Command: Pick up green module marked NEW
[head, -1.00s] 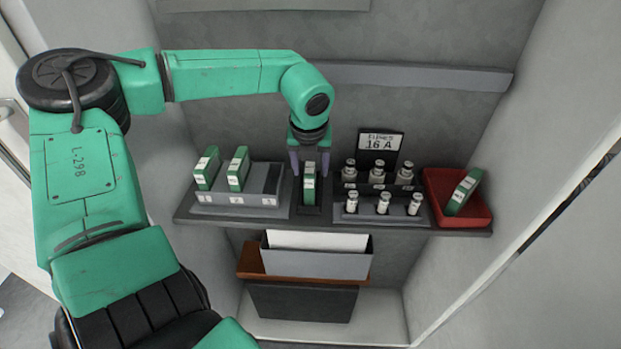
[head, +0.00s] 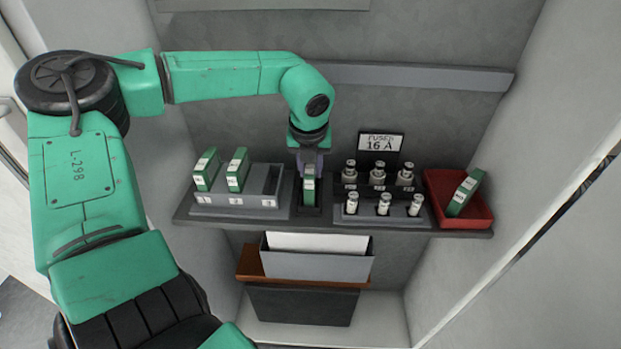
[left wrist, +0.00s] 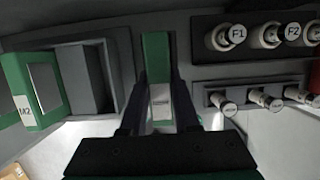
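A green module (head: 309,188) with a white label stands upright in a dark slot in the middle of the shelf. Its label is too small to read surely. It also shows in the left wrist view (left wrist: 157,60), between the fingers. My left gripper (head: 310,168) comes down on it from above, with its fingers closed in on both sides of its upper part. In the left wrist view my left gripper (left wrist: 160,105) has one dark finger on each side of the module. The module still sits in the slot. My right gripper is not in view.
Left of the slot, a grey numbered rack (head: 240,201) holds two green modules (head: 207,168). Right of it is a fuse holder (head: 382,213) with several fuses and a "16 A" sign (head: 380,145). A red tray (head: 477,215) holds another green module (head: 465,192). A wall stands close behind.

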